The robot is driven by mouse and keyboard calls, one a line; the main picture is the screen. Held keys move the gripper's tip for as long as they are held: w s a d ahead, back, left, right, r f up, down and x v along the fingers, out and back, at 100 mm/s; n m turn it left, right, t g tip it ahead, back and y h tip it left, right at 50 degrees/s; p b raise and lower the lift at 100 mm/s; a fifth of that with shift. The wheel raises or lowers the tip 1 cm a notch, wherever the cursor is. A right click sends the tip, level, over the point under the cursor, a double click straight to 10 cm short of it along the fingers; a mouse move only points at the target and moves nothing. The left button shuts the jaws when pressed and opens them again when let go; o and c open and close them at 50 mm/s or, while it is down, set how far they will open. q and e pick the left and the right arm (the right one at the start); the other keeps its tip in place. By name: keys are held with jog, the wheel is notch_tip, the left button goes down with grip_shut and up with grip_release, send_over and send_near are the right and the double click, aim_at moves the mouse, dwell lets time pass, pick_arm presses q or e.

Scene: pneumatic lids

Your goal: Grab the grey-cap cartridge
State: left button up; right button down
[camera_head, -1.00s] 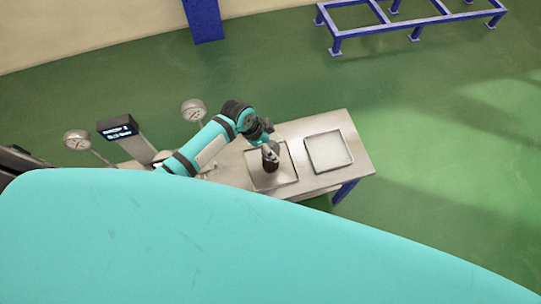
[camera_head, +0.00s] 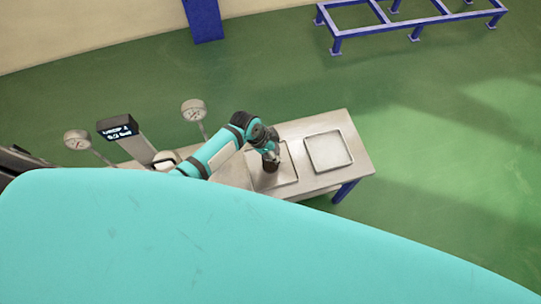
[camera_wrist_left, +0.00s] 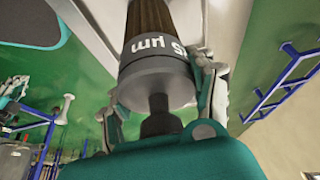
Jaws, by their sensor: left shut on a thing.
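The cartridge (camera_wrist_left: 155,60) fills the upper middle of the left wrist view. It has a dark brown ribbed body and a grey cap with a band of white lettering. My left gripper (camera_wrist_left: 165,92) is shut on the cap, with a finger on each side of it. In the head view the cartridge (camera_head: 271,166) is a small dark shape under my left gripper (camera_head: 270,156), over the left tray (camera_head: 291,178) on the table. Whether its base touches the tray cannot be told. My right gripper is not in view.
A second, empty square tray (camera_head: 328,151) lies to the right on the metal table (camera_head: 355,165). Two round gauges (camera_head: 193,110) and a post with a display (camera_head: 118,128) stand at the table's left. A blue frame (camera_head: 410,22) stands far off on green floor.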

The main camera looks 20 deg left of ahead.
pick_arm(q)
jog(key=c, duration=0.4)
jog(key=shift+c, duration=0.3)
jog(key=shift+r, duration=0.15)
